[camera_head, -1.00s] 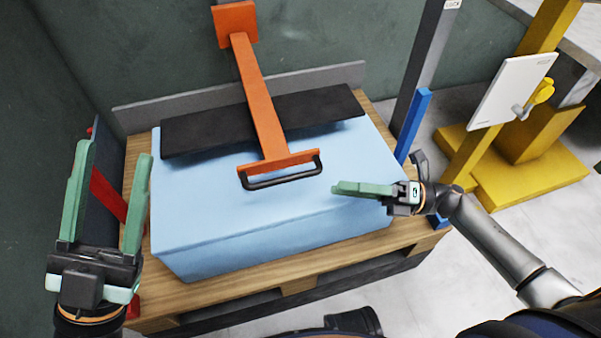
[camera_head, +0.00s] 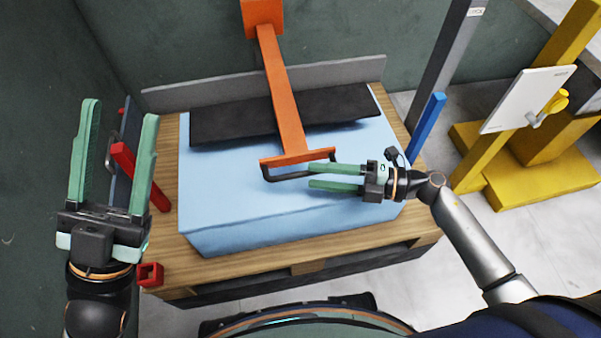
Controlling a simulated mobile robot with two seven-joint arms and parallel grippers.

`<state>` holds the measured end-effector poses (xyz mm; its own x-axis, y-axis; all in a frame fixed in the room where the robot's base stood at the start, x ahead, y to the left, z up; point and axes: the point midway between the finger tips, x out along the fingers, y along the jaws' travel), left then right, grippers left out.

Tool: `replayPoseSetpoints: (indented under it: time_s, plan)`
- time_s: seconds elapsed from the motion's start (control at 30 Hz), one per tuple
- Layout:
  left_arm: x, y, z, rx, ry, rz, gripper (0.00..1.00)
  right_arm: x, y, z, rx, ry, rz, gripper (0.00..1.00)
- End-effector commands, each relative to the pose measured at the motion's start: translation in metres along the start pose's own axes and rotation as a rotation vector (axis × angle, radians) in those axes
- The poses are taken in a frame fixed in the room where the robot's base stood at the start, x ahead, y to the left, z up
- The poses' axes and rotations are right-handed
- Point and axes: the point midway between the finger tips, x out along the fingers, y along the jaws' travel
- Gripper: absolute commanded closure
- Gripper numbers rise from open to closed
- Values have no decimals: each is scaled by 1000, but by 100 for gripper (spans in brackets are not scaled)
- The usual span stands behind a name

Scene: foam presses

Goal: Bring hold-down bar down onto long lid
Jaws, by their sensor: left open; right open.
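The orange hold-down bar (camera_head: 281,90) runs from an orange block (camera_head: 262,14) at the back towards me and ends in a cross plate with a black handle (camera_head: 288,176). It passes over the long dark lid (camera_head: 235,118), which lies across the light blue foam block (camera_head: 240,205). I cannot tell whether the bar touches the lid. My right gripper (camera_head: 311,176) is open, its green fingers pointing left at the right end of the handle; contact is unclear. My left gripper (camera_head: 120,108) is open and empty, left of the foam, fingers pointing up.
The foam sits on a wooden pallet (camera_head: 411,231) with a grey board (camera_head: 345,72) behind it. Red parts (camera_head: 150,274) stand at the pallet's left. A blue post (camera_head: 426,127) and a yellow stand with a white panel (camera_head: 525,100) are at the right.

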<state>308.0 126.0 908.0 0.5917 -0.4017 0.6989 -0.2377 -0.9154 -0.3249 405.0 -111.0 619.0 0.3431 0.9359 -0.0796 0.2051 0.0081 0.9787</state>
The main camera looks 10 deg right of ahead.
Motion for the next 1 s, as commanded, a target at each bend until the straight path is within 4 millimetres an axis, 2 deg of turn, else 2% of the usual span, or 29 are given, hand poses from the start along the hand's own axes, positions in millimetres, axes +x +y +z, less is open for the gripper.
replayPoseSetpoints:
  time_s: [0.1, 0.3, 0.67, 1.0]
  plan:
    - [-4, 3, 4, -12, -2, 0, 45, 22, 0, 0, -1, 1, 4, 53]
    - [-5, 5, 6, -22, -2, 4, 45, 42, 0, 0, 0, 1, 1, 53]
    - [-4, 5, 5, -19, 2, 7, 45, 46, 0, 0, -1, 0, -1, 54]
    - [-4, 4, 5, -15, 1, 7, 45, 45, 0, 0, -1, 0, -1, 92]
